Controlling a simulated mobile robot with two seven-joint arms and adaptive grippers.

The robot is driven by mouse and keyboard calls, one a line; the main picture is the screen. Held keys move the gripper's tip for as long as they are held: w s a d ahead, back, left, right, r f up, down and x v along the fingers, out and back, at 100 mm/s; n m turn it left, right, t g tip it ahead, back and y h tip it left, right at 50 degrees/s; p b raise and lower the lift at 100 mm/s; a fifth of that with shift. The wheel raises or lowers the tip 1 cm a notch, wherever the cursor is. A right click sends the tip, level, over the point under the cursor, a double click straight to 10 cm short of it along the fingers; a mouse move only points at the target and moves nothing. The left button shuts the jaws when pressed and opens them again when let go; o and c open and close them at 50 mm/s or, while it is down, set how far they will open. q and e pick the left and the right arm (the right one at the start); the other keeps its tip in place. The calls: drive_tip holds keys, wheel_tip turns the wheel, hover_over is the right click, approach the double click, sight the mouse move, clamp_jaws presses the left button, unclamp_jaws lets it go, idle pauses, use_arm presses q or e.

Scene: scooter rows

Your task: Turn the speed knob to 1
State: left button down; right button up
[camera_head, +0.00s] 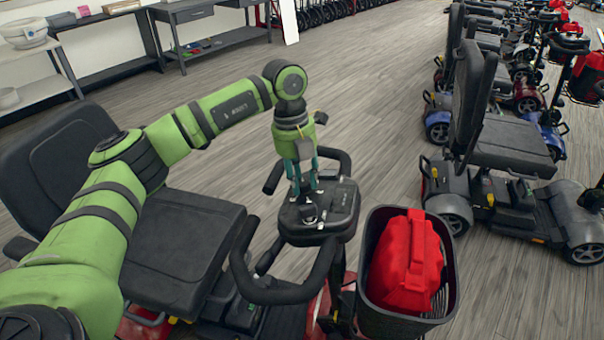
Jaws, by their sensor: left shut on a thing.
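A red mobility scooter stands in front of me, with its black tiller console (338,205) between two looped handlebars. My left gripper (309,196) reaches down from above onto the left part of the console. Its teal fingers are shut on a small knob (309,211) there, which I take to be the speed knob. The fingers partly cover the knob, and its number marks are too small to read. My right gripper is not in view.
A black basket (449,296) holding a red bag (407,262) is at the scooter's front. The scooter's black seat (180,250) lies under my left arm. More scooters (500,150) stand in a row at right. Shelves line the back left. Open floor lies between.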

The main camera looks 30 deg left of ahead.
use_arm(q)
drive_tip(key=shift+s+d+f+n, duration=0.1)
drive_tip(key=shift+s+n, duration=0.05)
drive_tip(key=shift+n, duration=0.85)
drive_tip(key=shift+p, duration=0.3)
drive_tip(key=c, duration=0.9)
unclamp_jaws()
drive_tip(key=shift+r, duration=0.35)
drive_tip(key=r, duration=0.3)
drive_tip(key=a+r, duration=0.1)
drive_tip(key=r, duration=0.3)
drive_tip(key=a+r, duration=0.1)
drive_tip(key=r, duration=0.3)
drive_tip(key=shift+r, duration=0.15)
